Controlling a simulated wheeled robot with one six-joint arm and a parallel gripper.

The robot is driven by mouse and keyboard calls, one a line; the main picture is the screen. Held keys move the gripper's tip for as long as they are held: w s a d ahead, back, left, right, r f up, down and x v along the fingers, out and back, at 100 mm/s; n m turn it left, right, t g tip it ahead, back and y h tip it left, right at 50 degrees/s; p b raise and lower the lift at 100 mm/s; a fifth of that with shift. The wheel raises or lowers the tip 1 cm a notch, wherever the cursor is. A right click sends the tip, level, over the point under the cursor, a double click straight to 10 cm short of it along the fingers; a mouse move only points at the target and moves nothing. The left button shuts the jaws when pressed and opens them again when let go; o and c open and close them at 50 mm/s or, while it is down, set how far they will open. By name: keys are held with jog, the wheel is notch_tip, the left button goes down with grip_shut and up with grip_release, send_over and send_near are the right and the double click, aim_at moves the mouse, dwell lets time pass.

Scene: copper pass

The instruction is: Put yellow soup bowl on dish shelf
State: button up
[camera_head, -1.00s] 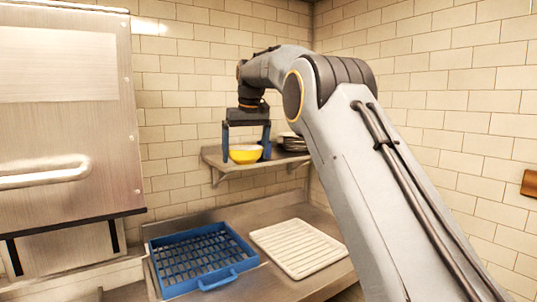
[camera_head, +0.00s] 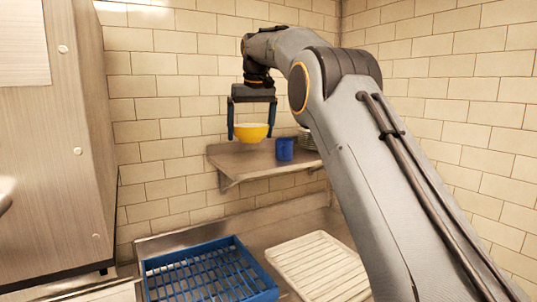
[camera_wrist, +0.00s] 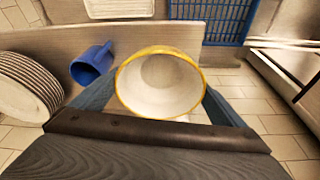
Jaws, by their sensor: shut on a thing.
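The yellow soup bowl (camera_head: 251,132) is upright between the blue fingers of my gripper (camera_head: 252,137), which is shut on it. In the head view it appears a little above the left part of the metal dish shelf (camera_head: 238,165) on the tiled wall. The wrist view shows the bowl's white inside and yellow rim (camera_wrist: 160,85) between the fingers of my gripper (camera_wrist: 160,98). The shelf (camera_wrist: 125,38) passes behind the bowl there, and the bowl hides part of it.
A blue mug (camera_head: 285,149) and stacked plates (camera_head: 307,140) stand on the shelf, right of the bowl. Below are a blue rack (camera_head: 232,245) and a white ribbed tray (camera_head: 318,265) on the counter. A large steel unit (camera_head: 75,130) stands left. The shelf's left part looks bare.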

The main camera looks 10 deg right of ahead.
jog(key=shift+s+f+p, duration=0.1)
jog(key=shift+f+p, duration=1.3)
jog(key=shift+f, duration=2.9)
jog(key=shift+f, duration=0.1)
jog(key=o, duration=0.9)
jog(key=b+v, duration=0.3)
jog(key=v, duration=0.9)
jog(key=shift+b, duration=0.3)
